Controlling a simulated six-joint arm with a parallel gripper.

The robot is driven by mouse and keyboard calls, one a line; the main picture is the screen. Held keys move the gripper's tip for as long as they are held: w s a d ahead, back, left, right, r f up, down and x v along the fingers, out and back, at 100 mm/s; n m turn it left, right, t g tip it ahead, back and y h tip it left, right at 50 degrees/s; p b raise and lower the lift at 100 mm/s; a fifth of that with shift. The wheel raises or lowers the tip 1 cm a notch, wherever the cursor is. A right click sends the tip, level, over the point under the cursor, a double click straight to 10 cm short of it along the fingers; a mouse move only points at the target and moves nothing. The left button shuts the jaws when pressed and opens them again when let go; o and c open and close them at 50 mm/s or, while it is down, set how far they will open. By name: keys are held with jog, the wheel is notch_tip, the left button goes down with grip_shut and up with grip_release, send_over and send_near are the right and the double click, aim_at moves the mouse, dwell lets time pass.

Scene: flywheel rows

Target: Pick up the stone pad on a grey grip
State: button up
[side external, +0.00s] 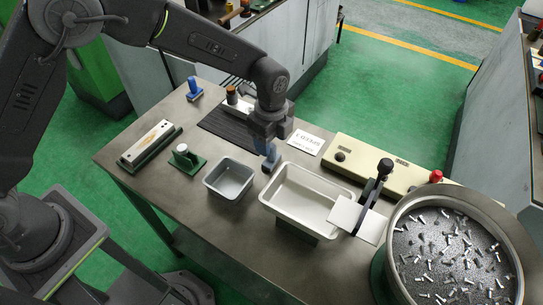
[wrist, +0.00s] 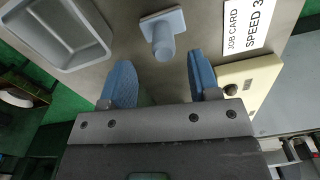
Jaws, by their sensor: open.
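A pad with a square base and an upright grey-blue grip (wrist: 163,36) stands on the bench in the wrist view, ahead of my fingers. My gripper (wrist: 159,68) has its two blue fingers spread, with nothing between them. The grip lies roughly in line with the gap, beyond the fingertips. In the side external view my gripper (side external: 270,157) points down over the bench, and the fingers there hide most or all of this pad. Two other gripped pieces stand to the left: one with a blue grip (side external: 193,88) and one with a pale grip on a green base (side external: 184,157).
A small grey tray (side external: 229,180) and a larger pale tray (side external: 307,199) stand in front of my gripper. A job card (side external: 305,143) and a cream control box (side external: 390,175) lie to its right. A round drum of metal parts (side external: 455,255) stands at the right end.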

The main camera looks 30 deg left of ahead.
aim_at(272, 146)
jog(key=f, duration=0.5)
jog(key=shift+w+a+f, duration=0.15)
jog(key=shift+w+f, duration=0.1)
jog(key=shift+f, duration=0.1)
jog(key=c, duration=1)
